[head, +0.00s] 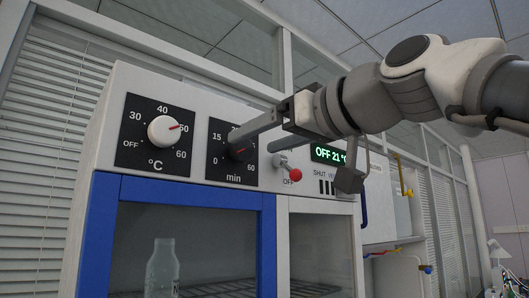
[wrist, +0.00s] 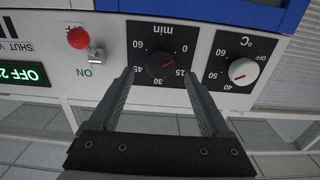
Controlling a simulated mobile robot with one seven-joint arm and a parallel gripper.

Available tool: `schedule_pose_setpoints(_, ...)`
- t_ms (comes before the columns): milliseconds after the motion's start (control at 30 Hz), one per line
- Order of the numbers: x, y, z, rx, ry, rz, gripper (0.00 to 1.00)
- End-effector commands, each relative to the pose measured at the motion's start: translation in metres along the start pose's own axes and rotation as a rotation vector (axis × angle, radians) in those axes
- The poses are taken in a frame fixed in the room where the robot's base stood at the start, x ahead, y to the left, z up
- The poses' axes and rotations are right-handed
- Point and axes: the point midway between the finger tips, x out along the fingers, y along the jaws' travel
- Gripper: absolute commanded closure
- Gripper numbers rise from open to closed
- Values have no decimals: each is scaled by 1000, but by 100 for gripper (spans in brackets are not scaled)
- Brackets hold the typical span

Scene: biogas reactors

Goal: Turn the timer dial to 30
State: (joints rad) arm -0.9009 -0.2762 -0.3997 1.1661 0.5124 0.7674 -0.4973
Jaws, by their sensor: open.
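The timer dial (wrist: 158,66) is a round black knob with a red pointer line on a black "min" plate. In the wrist view, which is upside down, the pointer faces right, between the 0 and 15 marks. The dial also shows in the head view (head: 241,152), partly covered by a finger. My gripper (wrist: 158,74) is open, with one finger on each side of the dial. In the head view my gripper (head: 254,147) reaches in from the right. I cannot tell whether the fingers touch the dial.
A white temperature dial (head: 163,130) sits on the plate to the left. A red-tipped toggle switch (head: 295,174) and a green display (head: 328,154) are to the right of the timer. Below is a blue-framed glass door (head: 98,235) with a bottle (head: 163,268) behind it.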

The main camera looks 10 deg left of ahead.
Motion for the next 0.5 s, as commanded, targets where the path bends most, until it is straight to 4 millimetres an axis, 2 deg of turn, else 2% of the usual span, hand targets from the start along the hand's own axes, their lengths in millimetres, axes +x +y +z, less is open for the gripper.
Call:
schedule_pose_setpoints(100,20,-1,-1,-1,-2,-1,19)
schedule_pose_setpoints(200,30,0,-1,-1,-2,-1,19)
schedule_pose_setpoints(500,38,0,0,0,1,0,19)
